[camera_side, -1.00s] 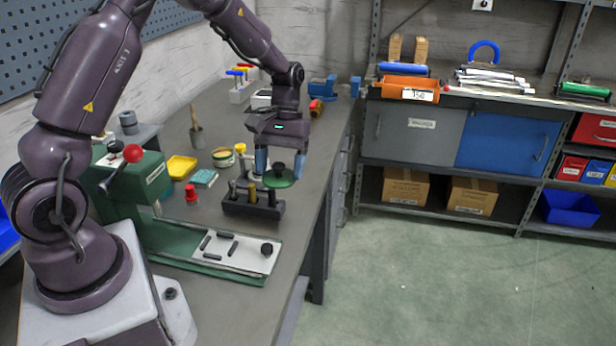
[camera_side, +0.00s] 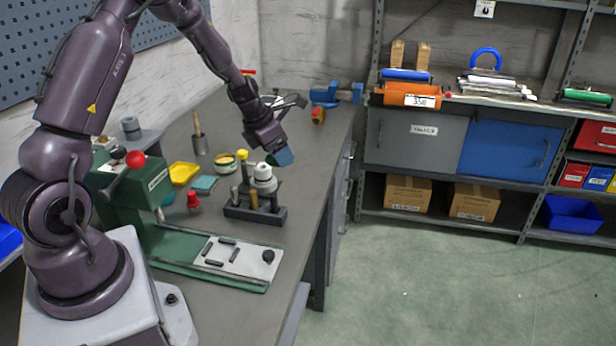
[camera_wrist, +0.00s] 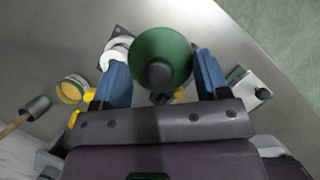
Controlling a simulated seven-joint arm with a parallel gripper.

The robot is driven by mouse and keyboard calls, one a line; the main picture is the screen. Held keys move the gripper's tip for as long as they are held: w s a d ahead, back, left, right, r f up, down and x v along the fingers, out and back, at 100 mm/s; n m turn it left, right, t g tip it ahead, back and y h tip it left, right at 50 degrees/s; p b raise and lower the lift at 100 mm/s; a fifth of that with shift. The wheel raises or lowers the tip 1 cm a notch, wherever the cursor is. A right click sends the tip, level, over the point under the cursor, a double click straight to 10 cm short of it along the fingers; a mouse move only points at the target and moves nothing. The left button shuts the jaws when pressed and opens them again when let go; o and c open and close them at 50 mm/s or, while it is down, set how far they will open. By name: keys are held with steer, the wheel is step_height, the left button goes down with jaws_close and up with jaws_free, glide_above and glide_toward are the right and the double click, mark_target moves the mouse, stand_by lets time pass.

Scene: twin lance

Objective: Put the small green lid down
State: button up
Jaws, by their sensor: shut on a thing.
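The small green lid (camera_wrist: 150,46), round with a black knob (camera_wrist: 158,72), shows between the blue fingers in the wrist view. My gripper (camera_wrist: 160,66) is shut on it. In the side view my gripper (camera_side: 281,157) is tilted and held above the bench, just behind and right of a white-topped item (camera_side: 264,178). There the lid is mostly hidden by the finger, and its exact tilt is hard to tell.
A dark rack (camera_side: 240,213) with upright pieces stands below, near the bench's right edge. A green machine with a pale plate (camera_side: 262,259) is in front. A yellow tray (camera_side: 183,173), teal box (camera_side: 205,184), red item (camera_side: 193,199) and round tin (camera_side: 225,163) lie left.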

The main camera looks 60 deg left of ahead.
steer(key=w+a+f, duration=0.4)
steer(key=w, duration=0.3)
glide_above(310, 178)
steer(key=s, duration=0.1)
steer(key=f, duration=0.5)
steer(key=shift+s+f, duration=0.2)
steer(key=shift+w+f, duration=0.15)
steer(key=shift+f, duration=1.55)
steer(key=shift+f, duration=0.15)
steer(key=o, duration=0.9)
